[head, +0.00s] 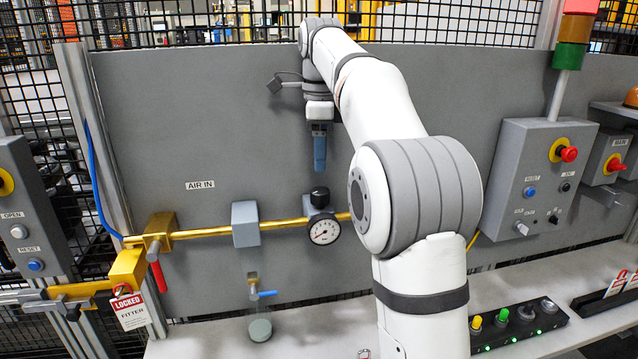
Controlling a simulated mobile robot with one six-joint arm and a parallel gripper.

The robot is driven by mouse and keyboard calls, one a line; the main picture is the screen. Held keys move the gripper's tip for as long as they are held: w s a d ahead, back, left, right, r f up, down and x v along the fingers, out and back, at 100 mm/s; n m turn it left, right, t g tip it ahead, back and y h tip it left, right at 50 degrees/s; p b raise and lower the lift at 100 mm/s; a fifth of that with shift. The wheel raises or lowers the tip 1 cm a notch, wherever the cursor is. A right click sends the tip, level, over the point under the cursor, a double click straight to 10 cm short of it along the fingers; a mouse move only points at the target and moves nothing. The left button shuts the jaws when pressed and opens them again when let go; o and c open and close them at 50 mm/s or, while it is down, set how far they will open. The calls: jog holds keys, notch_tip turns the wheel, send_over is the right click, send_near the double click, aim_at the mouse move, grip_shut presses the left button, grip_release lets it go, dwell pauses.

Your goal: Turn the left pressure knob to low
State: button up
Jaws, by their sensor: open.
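A black pressure knob (319,196) sits on top of a grey-blue regulator on the brass air pipe. A round white-faced gauge (324,230) is on the regulator's front; its reading is too small to make out. My gripper (319,168) points down, with blue fingers, and appears above the knob in the picture, apart from it. It is open, seen edge-on, and nothing shows between the fingers. The depth between gripper and knob is hard to tell. My arm hides the panel to the right of the gauge, so any second knob there is hidden.
A grey-blue block (245,224) sits on the pipe left of the regulator. A valve with a red handle (158,276) and a red-white locked tag (131,310) are at left. A blue-handled valve (262,294) is below. A control box (533,180) stands at right.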

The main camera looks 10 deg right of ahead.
aim_at(321, 190)
notch_tip(321, 190, down, 8)
jog(key=shift+r, duration=0.2)
dwell(0.3)
jog(key=c, duration=1)
